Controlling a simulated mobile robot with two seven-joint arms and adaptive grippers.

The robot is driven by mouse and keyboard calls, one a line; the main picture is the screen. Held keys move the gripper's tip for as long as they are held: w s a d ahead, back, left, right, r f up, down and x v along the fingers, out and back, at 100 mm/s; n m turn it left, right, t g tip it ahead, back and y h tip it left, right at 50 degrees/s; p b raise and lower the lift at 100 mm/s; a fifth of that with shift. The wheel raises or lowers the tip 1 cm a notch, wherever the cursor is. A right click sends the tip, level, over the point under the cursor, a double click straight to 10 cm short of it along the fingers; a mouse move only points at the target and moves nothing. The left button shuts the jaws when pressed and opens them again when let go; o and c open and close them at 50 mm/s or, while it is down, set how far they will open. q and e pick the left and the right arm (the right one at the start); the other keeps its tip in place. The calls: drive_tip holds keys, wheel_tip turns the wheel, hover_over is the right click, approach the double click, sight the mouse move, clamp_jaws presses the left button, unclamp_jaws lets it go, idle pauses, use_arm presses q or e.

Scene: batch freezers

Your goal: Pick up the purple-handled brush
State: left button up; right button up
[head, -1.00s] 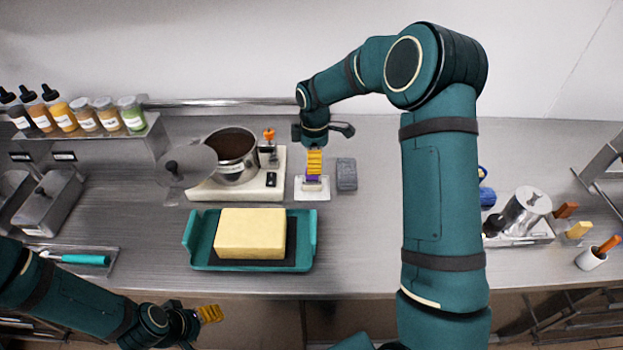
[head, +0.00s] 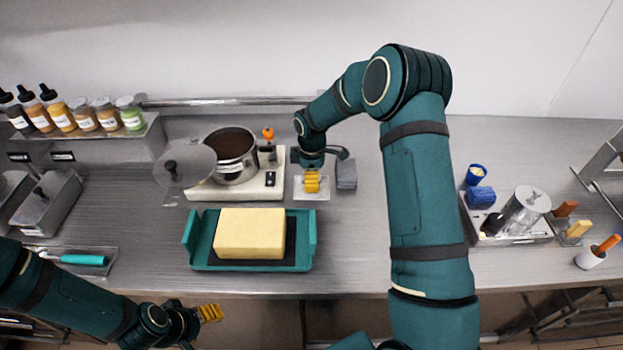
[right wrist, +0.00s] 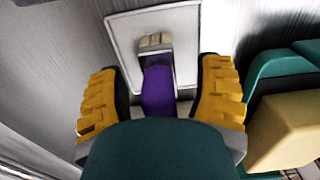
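The purple-handled brush (right wrist: 158,92) lies on a small white tray (right wrist: 188,20) in the right wrist view, its pale bristle end toward the top. In the head view the brush is hidden under my right gripper (head: 312,183), and the tray's rim (head: 311,197) shows around the fingers. In the right wrist view the yellow fingers of my right gripper (right wrist: 158,100) are open, one on each side of the purple handle, with a gap on both sides. My left gripper (head: 209,313) hangs at the front edge of the counter; its opening is unclear.
A grey block (head: 346,174) stands close right of the tray. A white board (head: 207,190) with a pot (head: 232,155) is on the left. A teal tray (head: 198,243) with a yellow block (head: 250,233) is in front. Bare counter lies to the right of the grey block.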

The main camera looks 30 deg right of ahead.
clamp_jaws()
wheel_tip(320, 180, up, 10)
drive_tip(key=shift+r, duration=0.1)
idle(0.5)
drive_tip(key=c, duration=0.9)
unclamp_jaws()
drive_tip(key=shift+c, duration=0.4)
